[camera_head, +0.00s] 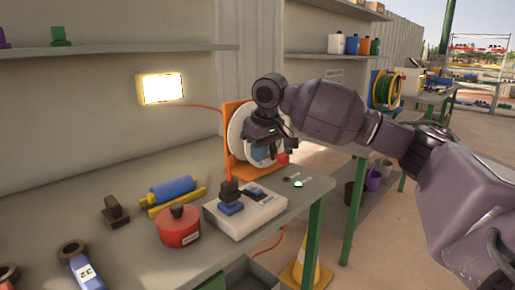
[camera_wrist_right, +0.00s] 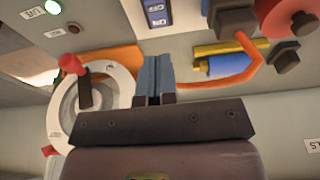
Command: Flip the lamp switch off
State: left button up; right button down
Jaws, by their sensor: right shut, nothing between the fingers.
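The lamp (camera_head: 161,88) on the wall glows bright white in a yellow frame. A light grey switch box (camera_head: 262,211) lies on the bench, with a blue switch (camera_head: 230,208) on top. In the right wrist view the blue switch plate (camera_wrist_right: 158,14) with ON and OFF lettering shows at the top edge, partly cut off. My right gripper (camera_head: 273,150) is shut and empty, above and behind the box, in front of the white reel; its fingers (camera_wrist_right: 154,75) are together and apart from the switch. My left gripper is not in view.
A black plug (camera_head: 230,187) with an orange cord stands by the switch. A red-knobbed lever (camera_head: 282,158) is close to my right gripper. A red canister (camera_head: 179,226) and a blue roller (camera_head: 172,189) stand left of the box. The bench's right edge is close.

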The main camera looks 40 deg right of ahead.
aim_at(255, 190)
jog(key=x, duration=0.2)
jog(key=b+x, duration=0.1)
jog(key=x, duration=0.2)
jog(key=b+x, duration=0.1)
jog(key=x, duration=0.1)
jog(key=shift+s+f, duration=0.35)
jog(key=shift+f, duration=0.05)
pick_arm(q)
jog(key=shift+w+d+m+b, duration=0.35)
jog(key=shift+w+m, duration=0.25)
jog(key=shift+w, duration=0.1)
pick_arm(e)
jog(key=shift+s+f, duration=0.2)
jog(key=shift+f, duration=0.4)
jog(key=shift+r, duration=0.15)
